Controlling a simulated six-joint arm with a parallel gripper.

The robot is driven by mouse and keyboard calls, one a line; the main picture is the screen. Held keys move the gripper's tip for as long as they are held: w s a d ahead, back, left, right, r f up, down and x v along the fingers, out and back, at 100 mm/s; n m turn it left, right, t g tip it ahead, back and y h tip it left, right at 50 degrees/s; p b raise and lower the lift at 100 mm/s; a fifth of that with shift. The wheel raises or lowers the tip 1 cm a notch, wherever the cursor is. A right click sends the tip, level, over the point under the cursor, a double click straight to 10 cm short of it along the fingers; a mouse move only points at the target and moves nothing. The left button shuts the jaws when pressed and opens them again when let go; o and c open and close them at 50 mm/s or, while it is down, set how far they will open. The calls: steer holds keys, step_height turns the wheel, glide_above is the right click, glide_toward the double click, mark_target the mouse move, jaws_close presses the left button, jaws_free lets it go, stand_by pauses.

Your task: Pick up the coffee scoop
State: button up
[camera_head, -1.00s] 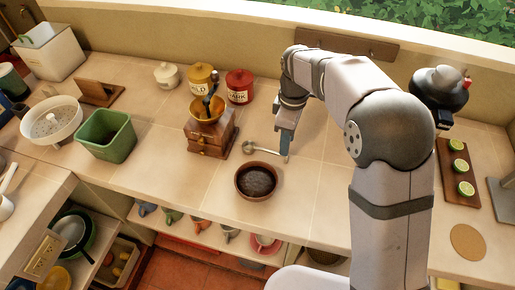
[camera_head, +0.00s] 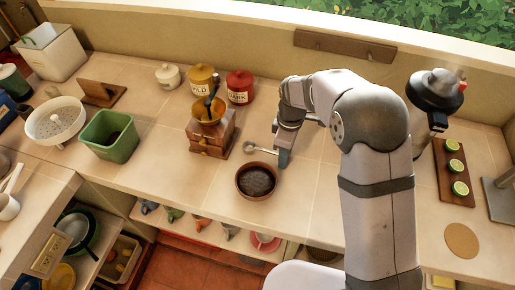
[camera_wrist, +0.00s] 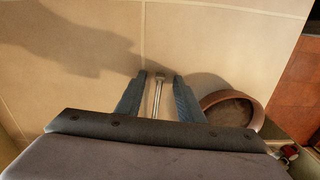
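The metal coffee scoop (camera_head: 249,147) lies on the tiled counter between the coffee grinder and the brown bowl, its handle pointing right toward my gripper. My gripper (camera_head: 283,160) points down at the handle's end, just right of the scoop. In the wrist view, my gripper (camera_wrist: 161,77) is open, with its two blue-grey fingers on either side of the thin scoop handle (camera_wrist: 157,98). A gap shows between the handle and each finger. The scoop's bowl end is not clearly visible in the wrist view.
The brown bowl (camera_head: 242,190) of dark grounds stands close beside my gripper. The wooden coffee grinder (camera_head: 213,143) is left of the scoop. Yellow (camera_head: 203,77) and red (camera_head: 240,88) canisters stand behind. The counter's front edge is near the bowl.

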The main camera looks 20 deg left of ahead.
jaws_close()
steer(key=shift+r, duration=0.1)
step_height(320, 180, up, 10)
steer(key=b, duration=0.2)
stand_by(0.4)
steer(key=c, duration=0.6)
jaws_free()
steer(key=shift+c, duration=0.2)
jaws_close()
